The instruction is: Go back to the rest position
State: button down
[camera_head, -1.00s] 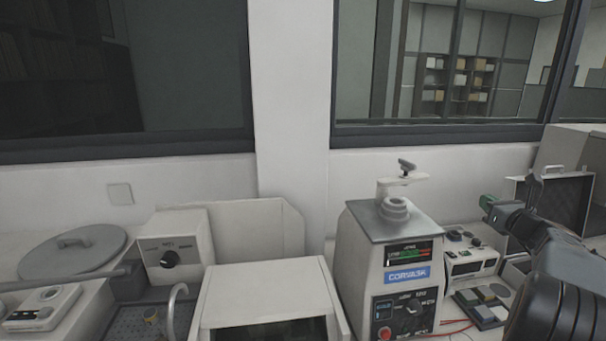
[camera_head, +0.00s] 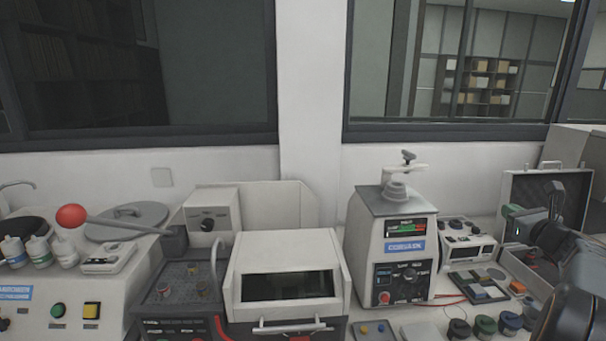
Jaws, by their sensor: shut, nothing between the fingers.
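The mounting press (camera_head: 392,245) stands right of centre on the bench, with a grey top plate and a swung arm with a knob (camera_head: 405,166) above its round opening. My arm comes in from the lower right corner. My gripper (camera_head: 512,212) is at its far end, to the right of the press and apart from it, in front of the open case. The fingers are small and dark here; the gripper is shut with nothing seen in it.
An open foam-lined case (camera_head: 548,187) stands behind my gripper. A white machine with a window (camera_head: 287,270) is left of the press. A lever with a red ball (camera_head: 71,215) sticks out at left. Several dark round pieces (camera_head: 484,325) lie at the front right.

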jog(key=s+a+f+n+g+y, duration=0.25)
jog(key=a+f+n+g, duration=0.35)
jog(key=f, duration=0.4)
jog(key=s+a+f+n+g, duration=0.2)
jog(key=s+a+n, duration=0.1)
jog(key=a+n, duration=0.3)
jog(key=s+a+f+n+g, duration=0.2)
jog(key=s+a+f+n, duration=0.1)
jog(key=a+n, duration=0.25)
jog(key=s+a+n+g+h, duration=0.1)
jog(key=s+a+n, duration=0.6)
jog(key=a, duration=0.3)
jog(key=s+a+n+g+h, duration=0.1)
jog(key=s+a+n+g, duration=0.1)
jog(key=s+a+n, duration=0.6)
jog(key=shift+a+f+n, duration=0.25)
jog(key=shift+a+n, duration=0.6)
jog(key=shift+a, duration=0.3)
jog(key=shift+a+h, duration=0.1)
jog(key=shift+h, duration=0.15)
